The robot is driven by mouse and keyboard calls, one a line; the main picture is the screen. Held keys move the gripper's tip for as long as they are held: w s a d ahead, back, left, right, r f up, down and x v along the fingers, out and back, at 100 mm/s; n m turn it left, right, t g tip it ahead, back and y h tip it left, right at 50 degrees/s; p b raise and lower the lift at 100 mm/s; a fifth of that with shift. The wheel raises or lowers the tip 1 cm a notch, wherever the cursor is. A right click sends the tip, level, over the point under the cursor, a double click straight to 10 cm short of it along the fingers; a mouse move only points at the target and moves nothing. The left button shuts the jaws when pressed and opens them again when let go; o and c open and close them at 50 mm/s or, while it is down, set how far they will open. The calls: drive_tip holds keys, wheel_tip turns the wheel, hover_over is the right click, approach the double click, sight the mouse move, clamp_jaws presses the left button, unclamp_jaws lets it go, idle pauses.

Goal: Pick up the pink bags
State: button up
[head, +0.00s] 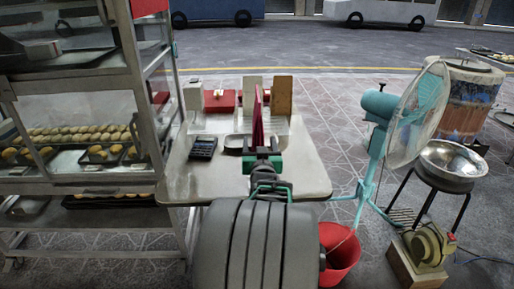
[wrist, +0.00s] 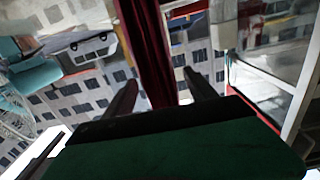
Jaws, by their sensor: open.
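The pink bags (head: 258,118) show as a narrow, upright dark pink shape above the table, seen nearly edge-on. In the wrist view the pink bags (wrist: 150,50) are a dark red band running down from the top edge between my fingers. My gripper (head: 262,150) is over the table, just in front of the bags as seen from the head. In the wrist view my gripper (wrist: 160,85) is open, one finger on each side of the band. Contact between fingers and bags cannot be made out. The lower part of the bags is hidden behind my gripper.
The table (head: 305,180) holds a dark calculator (head: 203,147), a metal tray (head: 236,141), a red box (head: 220,101) and a brown board (head: 283,95). A glass rack (head: 85,187) stands left. A teal fan (head: 415,115) and a red bucket (head: 342,255) stand right.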

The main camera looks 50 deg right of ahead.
drive_tip(key=x, duration=0.3)
drive_tip(key=shift+w+d, duration=0.25)
drive_tip(key=shift+w, duration=0.05)
drive_tip(key=shift+r, duration=0.1)
clamp_jaws()
idle(0.3)
